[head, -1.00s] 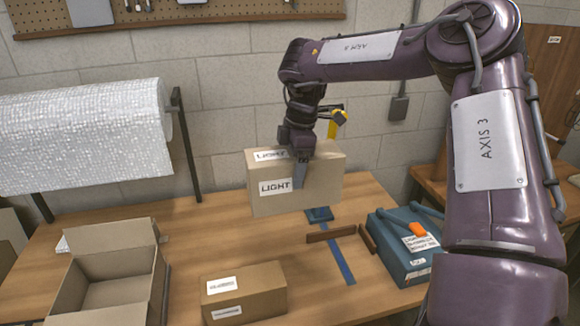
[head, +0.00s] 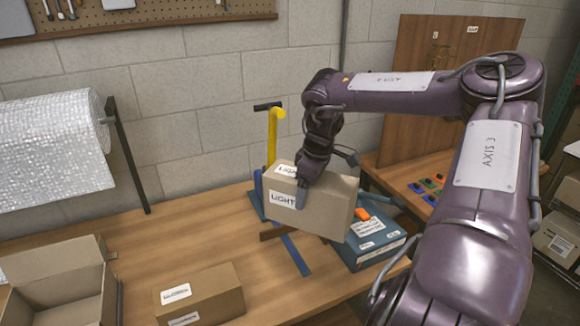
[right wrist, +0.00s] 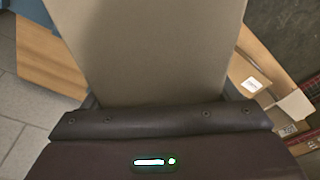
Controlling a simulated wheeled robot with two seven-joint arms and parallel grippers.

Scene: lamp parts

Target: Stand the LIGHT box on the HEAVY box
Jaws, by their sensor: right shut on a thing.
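The LIGHT box (head: 332,203), tan cardboard with white labels, is held up in the head view, slightly tilted, partly in front of the blue case. My right gripper (head: 302,193) is shut on its upper edge. In the right wrist view the held box (right wrist: 150,50) fills the upper middle, above the gripper's dark palm. A closed cardboard box (head: 203,297) lies on the bench at the lower middle of the head view; its labels are too small to read, so I cannot tell for certain that it is the HEAVY box. My left gripper is not in view.
An open carton (head: 62,290) stands at the lower left. A blue case (head: 372,240) with an orange part on top lies behind the held box. A yellow upright tool (head: 273,140) stands near the wall. Bench wood (head: 165,250) is clear behind the closed box.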

